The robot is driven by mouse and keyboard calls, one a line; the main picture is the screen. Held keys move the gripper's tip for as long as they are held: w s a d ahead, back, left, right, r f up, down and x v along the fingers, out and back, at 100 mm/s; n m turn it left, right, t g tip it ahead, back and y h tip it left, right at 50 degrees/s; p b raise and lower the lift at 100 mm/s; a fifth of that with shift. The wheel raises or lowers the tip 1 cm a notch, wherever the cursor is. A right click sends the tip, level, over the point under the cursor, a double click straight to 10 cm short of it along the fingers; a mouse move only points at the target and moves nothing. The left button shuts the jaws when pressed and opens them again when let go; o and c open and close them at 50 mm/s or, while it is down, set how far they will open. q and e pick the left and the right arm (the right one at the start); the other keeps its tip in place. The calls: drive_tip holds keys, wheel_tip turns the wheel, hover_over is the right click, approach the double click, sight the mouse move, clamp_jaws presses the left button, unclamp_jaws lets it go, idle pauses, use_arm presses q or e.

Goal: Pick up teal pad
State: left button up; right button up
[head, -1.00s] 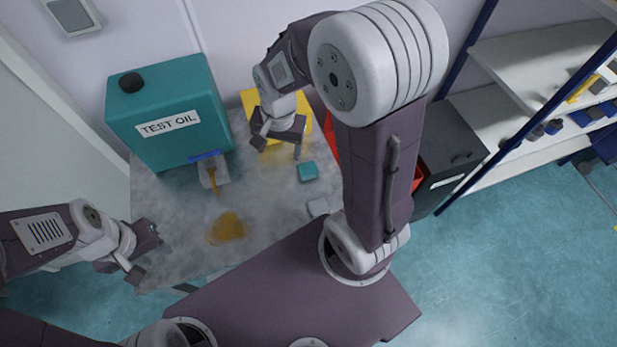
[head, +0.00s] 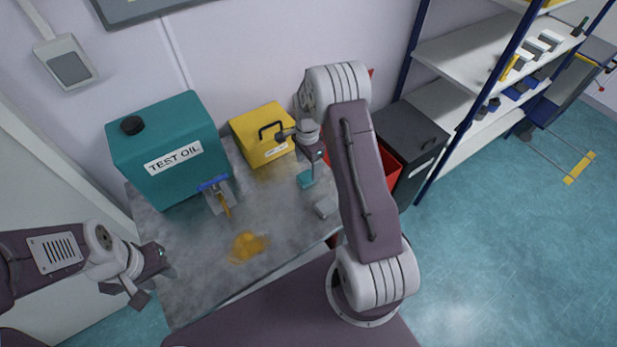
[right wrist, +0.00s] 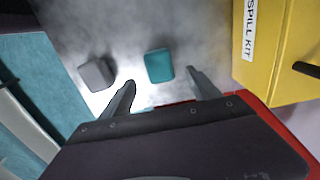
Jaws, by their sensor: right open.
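The teal pad (head: 306,180) is a small block on the grey bench top (head: 190,262). In the right wrist view the teal pad (right wrist: 159,66) lies ahead of the jaws, roughly between the lines of the two fingers. My right gripper (head: 303,148) is above and close to the pad in the head view. In the right wrist view my right gripper (right wrist: 160,88) is open and empty, its fingers spread apart. My left gripper (head: 150,280) hangs at the left edge of the bench, apart from the pad; its jaws look spread with nothing between them.
A grey pad (head: 326,207) lies near the teal one. The yellow spill kit (head: 258,150) stands close behind my right gripper. A teal test oil can (head: 165,115), a blue-topped tap (head: 213,184) and an amber oil puddle (head: 248,246) are on the left. A red bin (head: 390,172) is at right.

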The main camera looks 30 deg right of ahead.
sight(307, 176)
drive_tip(key=shift+a+f, duration=0.4)
drive_tip(key=shift+a, duration=0.1)
drive_tip(key=shift+s+f, duration=0.1)
drive_tip(key=shift+f, duration=0.1)
drive_tip(key=f, duration=0.1)
drive_tip(key=f+p, duration=0.1)
drive_tip(key=f, duration=0.1)
drive_tip(key=f+p, duration=0.1)
drive_tip(key=shift+d+f, duration=0.25)
drive_tip(key=shift+d, duration=0.15)
drive_tip(key=shift+f, duration=0.25)
use_arm(q)
drive_tip(key=shift+s+a+r, duration=0.1)
drive_tip(key=shift+a+r, duration=0.1)
drive_tip(key=shift+r, duration=0.4)
drive_tip(key=shift+a+r, duration=0.15)
drive_tip(key=shift+r, duration=0.45)
use_arm(e)
drive_tip(key=shift+a, duration=0.2)
drive_tip(key=c, duration=1.4)
